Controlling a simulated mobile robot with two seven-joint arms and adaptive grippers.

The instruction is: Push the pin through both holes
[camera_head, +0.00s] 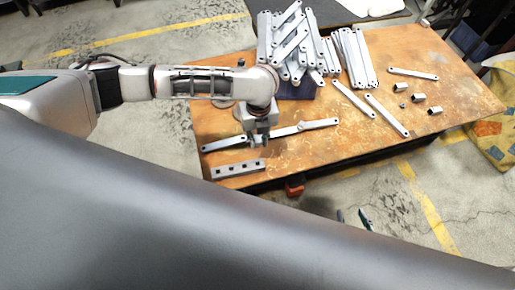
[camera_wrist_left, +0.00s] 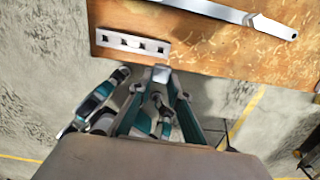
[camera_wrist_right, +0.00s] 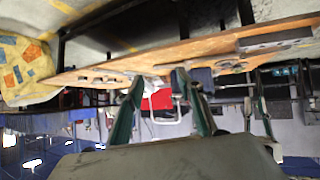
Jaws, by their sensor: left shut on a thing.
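Two galvanized flat bars lie in line near the table's front edge, the left bar (camera_head: 222,144) and the right bar (camera_head: 320,124). Their ends appear to overlap near a raised bit; the left wrist view shows part of them (camera_wrist_left: 215,10). I cannot make out whether the holes line up. My left gripper (camera_head: 262,139) hangs over the left bar in the head view. In its wrist view it (camera_wrist_left: 158,84) is shut on a small grey piece (camera_wrist_left: 160,74), seemingly the pin, mostly hidden by the fingers. My right gripper (camera_wrist_right: 159,78) is open and empty, beside the table edge.
A grey block with several holes (camera_head: 238,169) lies at the table's front left. Stacked bars (camera_head: 290,45) and a dark tray (camera_head: 300,90) stand at the back. Loose bars (camera_head: 386,115) and short tubes (camera_head: 418,98) lie on the right of the rusty table (camera_head: 455,80).

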